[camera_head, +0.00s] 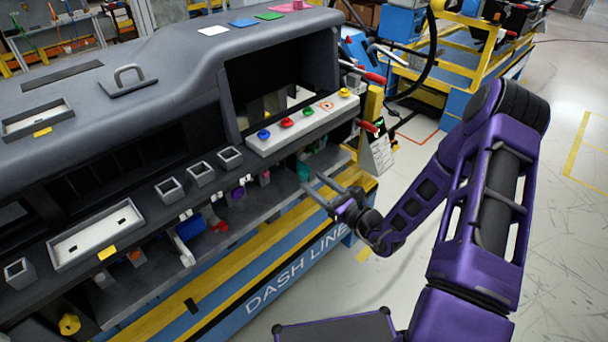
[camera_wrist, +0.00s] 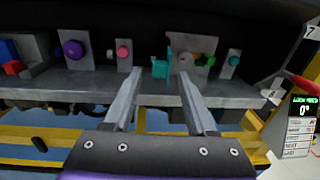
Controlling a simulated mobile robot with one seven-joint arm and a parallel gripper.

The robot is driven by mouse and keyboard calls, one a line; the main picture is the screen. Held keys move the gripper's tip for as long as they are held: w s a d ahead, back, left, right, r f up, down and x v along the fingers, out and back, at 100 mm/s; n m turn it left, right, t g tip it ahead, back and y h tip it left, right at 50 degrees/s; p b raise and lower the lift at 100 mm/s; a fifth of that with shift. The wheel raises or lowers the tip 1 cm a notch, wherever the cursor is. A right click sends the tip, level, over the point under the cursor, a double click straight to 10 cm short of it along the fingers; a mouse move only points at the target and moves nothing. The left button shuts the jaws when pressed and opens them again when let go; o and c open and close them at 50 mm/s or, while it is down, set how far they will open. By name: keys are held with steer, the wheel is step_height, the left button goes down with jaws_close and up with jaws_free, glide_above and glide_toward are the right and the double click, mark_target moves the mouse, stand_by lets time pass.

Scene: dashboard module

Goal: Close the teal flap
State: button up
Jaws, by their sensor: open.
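The teal flap (camera_wrist: 160,68) is a small teal piece low on the lower shelf in the wrist view, next to a grey plate (camera_wrist: 194,60) with a dark round part. It appears to jut out from the plate; its exact angle is hard to tell. In the head view the flap (camera_head: 303,170) shows small beneath the dashboard overhang, just beyond my fingertips. My gripper (camera_head: 312,180) is open and empty in front of the shelf. In the wrist view my gripper (camera_wrist: 160,84) has its fingers on either side of the flap in the picture; contact is not visible.
A purple knob (camera_wrist: 74,49), a pink button (camera_wrist: 123,52) and a teal knob (camera_wrist: 234,60) line the same shelf. The shelf edge (camera_wrist: 60,84) runs below them. A display stand (camera_wrist: 299,118) is at right. Above is a button ledge (camera_head: 262,143). Open floor lies right.

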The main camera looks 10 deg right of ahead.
mark_target(306, 177)
steer(key=x, duration=0.5)
jaws_close()
